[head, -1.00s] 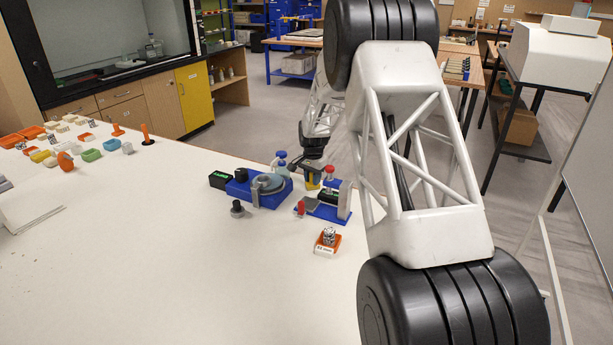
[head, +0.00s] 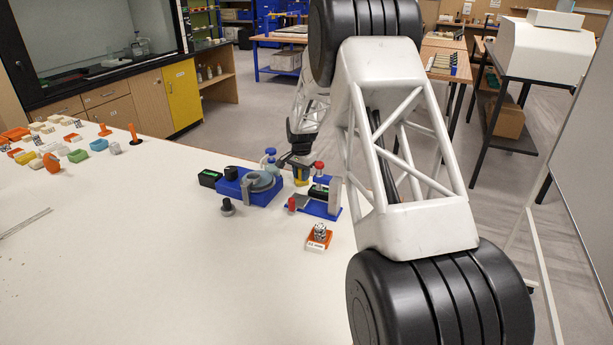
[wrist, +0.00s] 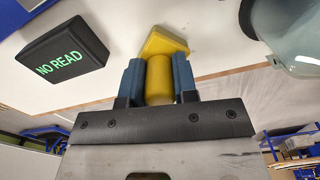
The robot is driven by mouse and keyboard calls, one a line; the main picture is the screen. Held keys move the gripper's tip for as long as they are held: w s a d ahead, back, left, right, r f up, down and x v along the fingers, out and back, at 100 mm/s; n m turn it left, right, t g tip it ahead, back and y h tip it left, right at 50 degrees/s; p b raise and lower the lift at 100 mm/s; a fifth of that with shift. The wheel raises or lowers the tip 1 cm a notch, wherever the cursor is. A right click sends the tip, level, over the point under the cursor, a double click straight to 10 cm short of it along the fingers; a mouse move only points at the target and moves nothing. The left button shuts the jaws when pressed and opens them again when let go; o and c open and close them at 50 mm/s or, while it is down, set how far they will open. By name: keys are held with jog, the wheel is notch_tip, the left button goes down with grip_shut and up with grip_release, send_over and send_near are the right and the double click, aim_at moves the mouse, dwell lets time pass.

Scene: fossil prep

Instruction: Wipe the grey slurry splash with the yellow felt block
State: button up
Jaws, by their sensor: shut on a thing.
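The yellow felt block (wrist: 165,42) shows in the wrist view with its yellow round handle between the two blue fingers of my gripper (wrist: 159,77). The gripper is shut on the handle, and the block sticks out past the fingertips. In the head view my gripper (head: 302,174) is over the far edge of the white table, behind the blue-based devices. Only a little yellow shows there, partly hidden by them. I cannot make out the grey slurry splash in either view.
A blue machine with a grey round top (head: 262,181) and a blue stand with a red knob (head: 319,190) are close to the gripper. A black "NO READ" display (wrist: 63,55) is beside it. The table's middle is clear.

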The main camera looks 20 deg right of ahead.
jog(key=w+a, duration=0.2)
jog(key=a, duration=0.1)
jog(key=shift+w, duration=0.4)
notch_tip(320, 180, up, 8)
dwell(0.3)
jog(key=shift+d+r, duration=0.1)
